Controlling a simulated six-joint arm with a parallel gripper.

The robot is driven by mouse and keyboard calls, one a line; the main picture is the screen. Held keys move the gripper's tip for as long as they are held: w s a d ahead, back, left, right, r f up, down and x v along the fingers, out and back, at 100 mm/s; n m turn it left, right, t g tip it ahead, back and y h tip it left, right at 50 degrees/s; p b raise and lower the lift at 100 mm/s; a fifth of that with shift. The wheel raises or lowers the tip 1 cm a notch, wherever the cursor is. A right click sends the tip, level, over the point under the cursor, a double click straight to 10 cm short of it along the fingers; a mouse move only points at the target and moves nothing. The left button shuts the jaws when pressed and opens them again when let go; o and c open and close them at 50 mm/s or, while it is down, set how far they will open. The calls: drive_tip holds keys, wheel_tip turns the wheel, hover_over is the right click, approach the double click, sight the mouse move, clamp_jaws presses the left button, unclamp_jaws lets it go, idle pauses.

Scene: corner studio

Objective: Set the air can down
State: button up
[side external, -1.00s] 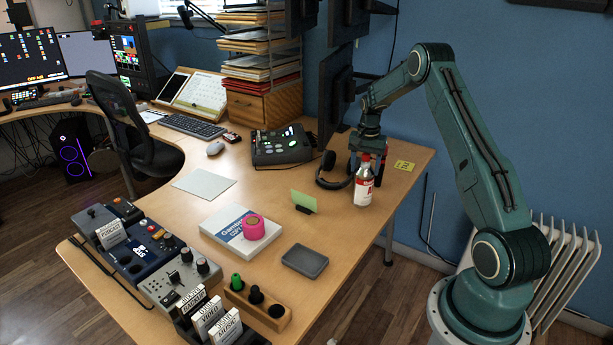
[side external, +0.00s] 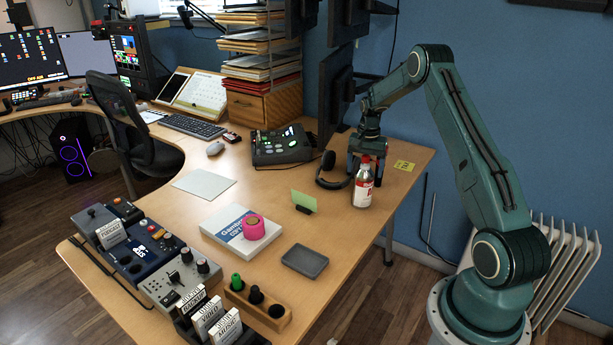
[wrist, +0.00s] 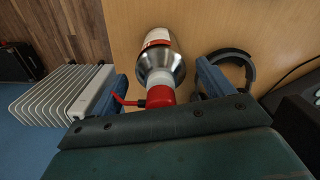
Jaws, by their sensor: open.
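The air can (side external: 363,187) is a white and red bottle-shaped can with a silver shoulder and a red cap. It stands upright on the desk (side external: 345,235) near its right edge. My gripper (side external: 365,168) is just behind the can's upper part in the side view and partly hidden by it. In the wrist view the can (wrist: 161,62) shows between the two blue fingers of my gripper (wrist: 165,85), with gaps on both sides. The fingers are open and hold nothing. A thin red piece sticks out from beside the cap.
Black headphones (side external: 330,180) lie just left of the can. A small green card (side external: 303,201) stands nearer the front. A grey tray (side external: 304,261) and a white box (side external: 226,232) with a pink tape roll (side external: 253,227) lie further forward. A monitor (side external: 336,90) stands behind.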

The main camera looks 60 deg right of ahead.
wheel_tip(320, 180, up, 11)
drive_tip(key=shift+r, duration=0.6)
idle(0.6)
drive_tip(key=shift+a+r, duration=0.1)
drive_tip(key=shift+a, duration=0.05)
drive_tip(key=s+a+r+n+t+h, duration=0.15)
drive_tip(key=a+r+n, duration=0.25)
drive_tip(key=a+r, duration=0.6)
drive_tip(key=s+a+r+n+t+y, duration=0.1)
drive_tip(key=s+a+r+n, duration=0.3)
drive_tip(key=a, duration=0.9)
drive_tip(key=s+a+n+t, duration=0.3)
drive_tip(key=s+a+n, duration=0.4)
drive_tip(key=s+a, duration=0.9)
drive_tip(key=shift+s+f, duration=0.4)
drive_tip(key=shift+s, duration=0.4)
